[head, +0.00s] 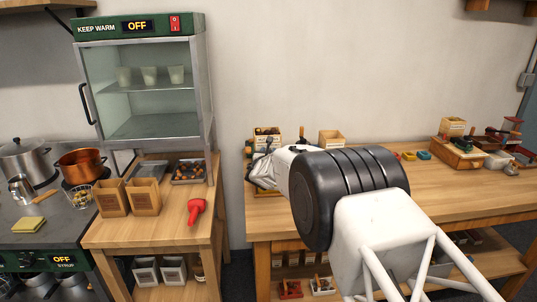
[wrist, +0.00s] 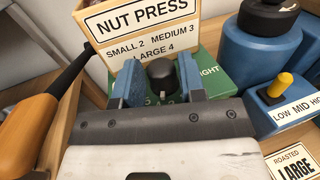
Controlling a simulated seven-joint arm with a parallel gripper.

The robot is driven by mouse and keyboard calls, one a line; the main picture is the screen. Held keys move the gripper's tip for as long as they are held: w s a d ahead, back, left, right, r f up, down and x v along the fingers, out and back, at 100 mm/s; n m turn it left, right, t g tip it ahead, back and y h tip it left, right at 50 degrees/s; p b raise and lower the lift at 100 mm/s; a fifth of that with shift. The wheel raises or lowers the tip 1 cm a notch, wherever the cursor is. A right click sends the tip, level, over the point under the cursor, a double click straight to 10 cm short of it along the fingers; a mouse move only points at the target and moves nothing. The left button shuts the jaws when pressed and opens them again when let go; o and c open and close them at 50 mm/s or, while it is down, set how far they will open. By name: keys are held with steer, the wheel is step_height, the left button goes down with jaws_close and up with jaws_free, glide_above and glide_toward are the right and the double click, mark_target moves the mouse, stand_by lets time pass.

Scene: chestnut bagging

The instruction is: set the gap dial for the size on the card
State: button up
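In the wrist view a black dial knob (wrist: 161,74) stands on a green plate (wrist: 214,76) with partly covered white lettering and a scale mark. My gripper (wrist: 158,82) has its two blue-padded fingers on either side of the knob. I cannot tell whether the pads touch it. Behind it, a wooden box bears the press card (wrist: 145,33): NUT PRESS, SMALL 2, MEDIUM 3, LARGE 4. At the lower right a card (wrist: 296,165) reads ROASTED LARGE. The dial's setting is hidden by my fingers. In the head view my arm reaches over the bench and hides the dial.
A blue body with a black top (wrist: 268,38) and a blue LOW MID HIGH switch box with a yellow knob (wrist: 280,85) stand close on the right. An orange-brown handle (wrist: 28,132) lies close on the left. The wooden bench (head: 450,190) has free room at right.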

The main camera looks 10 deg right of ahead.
steer(key=o, duration=0.3)
steer(key=shift+s, duration=0.1)
steer(key=shift+v, duration=3.8)
